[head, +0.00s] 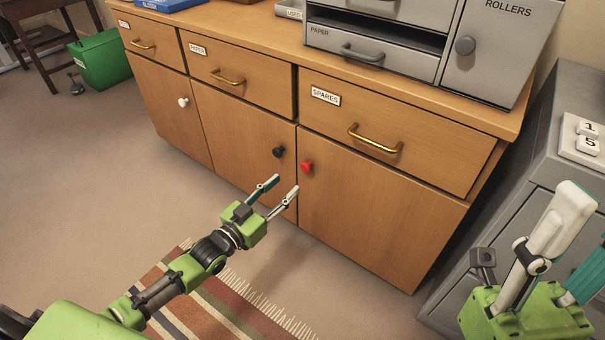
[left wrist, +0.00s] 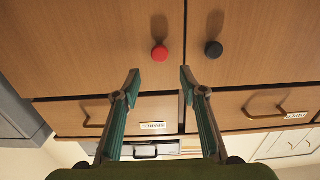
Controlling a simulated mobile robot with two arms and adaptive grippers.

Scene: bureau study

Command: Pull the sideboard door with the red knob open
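The sideboard door with the red knob (head: 371,216) is shut, flush with the front under the SPARES drawer. Its red knob (head: 307,166) sits near the door's upper left corner. My left gripper (head: 286,184) is open and empty, low in front of the sideboard, below and left of the red knob. In the left wrist view, which is upside down, the red knob (left wrist: 159,54) shows beyond the two parted fingertips (left wrist: 160,76), apart from them. My right gripper (head: 577,240) is at the lower right, fingers apart and empty, partly cut off by the picture edge.
A black knob (head: 279,152) on the middle door is close left of the red one. A white knob (head: 183,102) is on the left door. Brass drawer handles (head: 375,141) stick out above. A grey cabinet (head: 500,232) stands at right. A striped rug (head: 215,300) lies on open floor.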

